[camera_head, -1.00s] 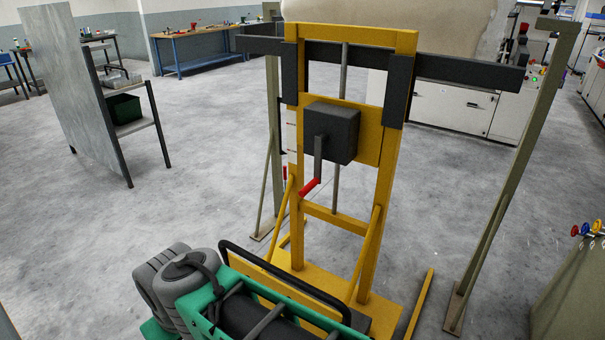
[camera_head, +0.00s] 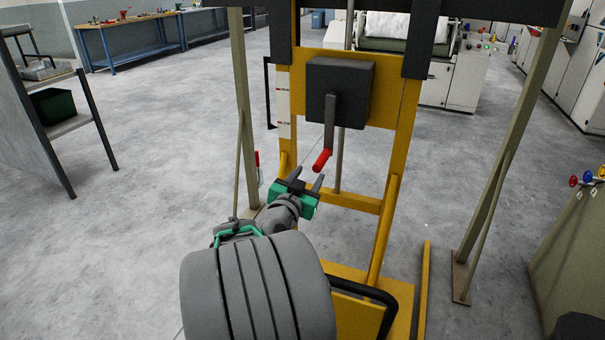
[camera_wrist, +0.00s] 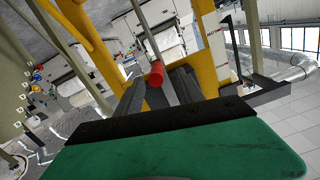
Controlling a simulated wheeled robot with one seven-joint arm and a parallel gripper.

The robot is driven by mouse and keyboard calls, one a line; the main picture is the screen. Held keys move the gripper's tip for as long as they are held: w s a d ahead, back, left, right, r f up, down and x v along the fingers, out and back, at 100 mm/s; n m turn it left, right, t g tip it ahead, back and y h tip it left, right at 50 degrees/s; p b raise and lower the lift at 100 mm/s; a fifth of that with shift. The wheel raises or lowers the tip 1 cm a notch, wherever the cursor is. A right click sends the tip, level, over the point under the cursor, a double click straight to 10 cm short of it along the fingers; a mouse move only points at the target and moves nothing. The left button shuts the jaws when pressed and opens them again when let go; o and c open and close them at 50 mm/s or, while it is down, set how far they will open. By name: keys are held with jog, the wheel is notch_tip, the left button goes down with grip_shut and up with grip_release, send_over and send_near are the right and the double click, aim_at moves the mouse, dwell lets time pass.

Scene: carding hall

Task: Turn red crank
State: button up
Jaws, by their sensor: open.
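The red crank handle (camera_head: 322,160) sits at the lower end of a dark crank arm (camera_head: 331,118), which hangs down from a black box (camera_head: 340,92) on the yellow frame (camera_head: 401,150). My gripper (camera_head: 305,183) is open and empty, just below and to the left of the red handle in the head view. In the wrist view the red handle (camera_wrist: 156,73) shows beyond and between the open fingers of my gripper (camera_wrist: 158,88). The fingers appear apart from the handle.
Olive posts (camera_head: 247,120) stand left and right of the yellow frame. A shelf with a green bin (camera_head: 54,107) is at the left. A grey-green cabinet with coloured valve knobs (camera_head: 575,245) is at the right.

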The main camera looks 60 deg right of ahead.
aim_at(322, 160)
jog(key=shift+s+d+r+h, duration=0.15)
jog(key=shift+s+d, duration=0.1)
jog(key=shift+d, duration=0.2)
jog(key=shift+s+d+r+h, duration=0.1)
jog(key=shift+s+d+h, duration=0.1)
jog(key=shift+d, duration=0.2)
jog(key=d, duration=0.4)
jog(key=w+d+p, duration=0.1)
jog(key=d, duration=0.1)
jog(key=shift+w+d, duration=0.1)
jog(key=shift+d, duration=0.4)
jog(key=shift+c, duration=0.5)
grip_shut()
